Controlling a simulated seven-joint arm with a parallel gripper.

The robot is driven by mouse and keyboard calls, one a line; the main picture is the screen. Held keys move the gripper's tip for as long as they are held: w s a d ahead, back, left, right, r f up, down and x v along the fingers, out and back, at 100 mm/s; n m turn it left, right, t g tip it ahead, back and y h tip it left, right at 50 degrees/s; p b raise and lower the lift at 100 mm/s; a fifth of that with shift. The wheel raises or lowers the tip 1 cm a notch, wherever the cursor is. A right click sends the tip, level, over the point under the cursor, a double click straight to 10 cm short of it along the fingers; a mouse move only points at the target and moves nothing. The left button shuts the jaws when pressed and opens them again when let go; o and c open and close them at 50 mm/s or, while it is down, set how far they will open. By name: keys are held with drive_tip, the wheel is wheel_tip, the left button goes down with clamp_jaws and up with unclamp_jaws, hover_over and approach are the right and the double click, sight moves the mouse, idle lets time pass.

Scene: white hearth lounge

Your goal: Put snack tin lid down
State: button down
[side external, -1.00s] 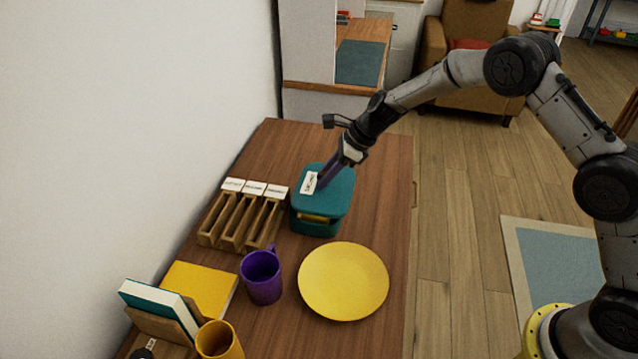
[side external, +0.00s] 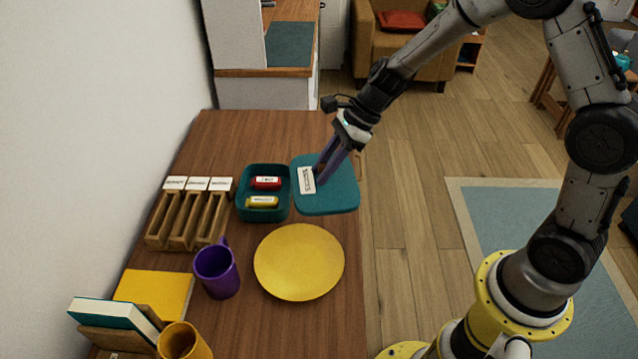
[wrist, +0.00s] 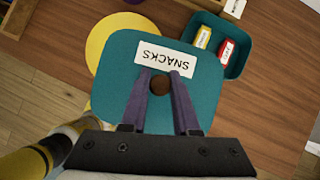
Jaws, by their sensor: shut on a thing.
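The teal square lid (side external: 342,192) has a white "SNACKS" label and a round brown knob, seen in the wrist view (wrist: 160,86). My gripper (side external: 321,177) is shut on the lid by its knob, with a purple finger on each side in the wrist view (wrist: 163,76). The lid looks held above the table, just right of the tin; its exact height is hard to tell. The teal snack tin (side external: 264,217) stands open on the table, with a red packet (side external: 266,183) and a yellow packet (side external: 262,202) inside.
A yellow plate (side external: 299,262) lies in front of the tin, partly under the lid in the wrist view. A wooden slotted rack (side external: 186,222) and purple mug (side external: 216,270) stand to the left. The wooden table (side external: 245,135) is clear behind the tin. Its right edge is near the lid.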

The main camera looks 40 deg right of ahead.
sight(342, 166)
drive_tip(key=s+d+f+m, duration=0.2)
drive_tip(key=s+d+f, duration=0.1)
drive_tip(key=s+d, duration=0.4)
drive_tip(key=shift+t+h, duration=0.3)
drive_tip(key=shift+t, duration=0.1)
drive_tip(key=w+f, duration=0.1)
drive_tip(key=w, duration=0.2)
drive_tip(key=w+d+f, duration=0.1)
drive_tip(key=w, duration=0.2)
drive_tip(key=w+f, duration=0.1)
drive_tip(key=w, duration=0.2)
drive_tip(key=shift+w+d+f, duration=0.2)
drive_tip(key=shift+w+d, duration=0.05)
drive_tip(key=w+f, duration=0.5)
drive_tip(key=shift+f, duration=0.15)
drive_tip(key=shift+w+f, duration=0.3)
drive_tip(key=shift+f, duration=0.05)
drive_tip(key=shift+w+f, duration=0.1)
drive_tip(key=shift+f, duration=1.5)
drive_tip(key=shift+f, duration=0.1)
drive_tip(key=c, duration=0.7)
unclamp_jaws()
drive_tip(key=shift+o, duration=0.2)
